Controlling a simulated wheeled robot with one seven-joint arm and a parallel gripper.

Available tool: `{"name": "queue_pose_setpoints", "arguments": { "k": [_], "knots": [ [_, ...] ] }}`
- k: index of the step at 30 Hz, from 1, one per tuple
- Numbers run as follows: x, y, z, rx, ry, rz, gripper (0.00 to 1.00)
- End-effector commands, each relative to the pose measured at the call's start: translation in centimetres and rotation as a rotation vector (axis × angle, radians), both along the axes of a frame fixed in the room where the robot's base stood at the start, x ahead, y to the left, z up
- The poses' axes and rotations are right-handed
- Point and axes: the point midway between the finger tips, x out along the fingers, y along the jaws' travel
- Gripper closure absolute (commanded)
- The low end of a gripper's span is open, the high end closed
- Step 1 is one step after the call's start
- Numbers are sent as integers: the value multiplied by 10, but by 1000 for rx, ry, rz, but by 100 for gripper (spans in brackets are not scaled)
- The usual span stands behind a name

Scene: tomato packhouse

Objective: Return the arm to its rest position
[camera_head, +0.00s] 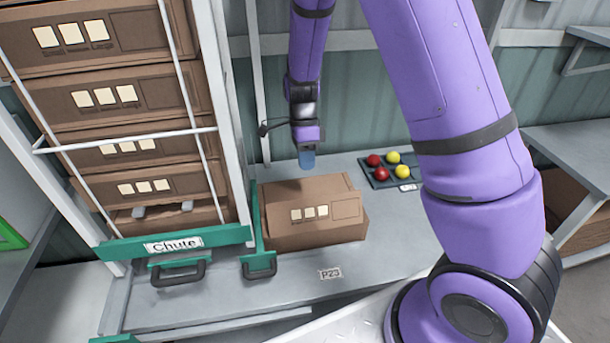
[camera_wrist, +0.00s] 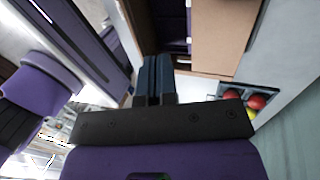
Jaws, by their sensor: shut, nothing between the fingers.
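My purple arm reaches from the lower right up and over the bench in the head view. The carton (camera_wrist: 215,35) shows at the top of that view, apart from the fingers.
A dark tray (camera_head: 378,183) of red and yellow tomatoes lies right of the carton. The bench front (camera_head: 290,285) is clear around label P23. Another bench (camera_head: 575,150) stands at right.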

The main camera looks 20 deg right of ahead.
Motion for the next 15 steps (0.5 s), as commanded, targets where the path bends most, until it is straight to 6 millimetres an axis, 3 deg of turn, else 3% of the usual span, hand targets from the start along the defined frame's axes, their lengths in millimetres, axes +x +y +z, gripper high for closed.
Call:
{"name": "queue_pose_setpoints", "arguments": {
  "k": [6,15],
  "knots": [
    [0,0,31,0,-2,1,100],
    [0,0,41,1,-1,2,100]
  ]
}}
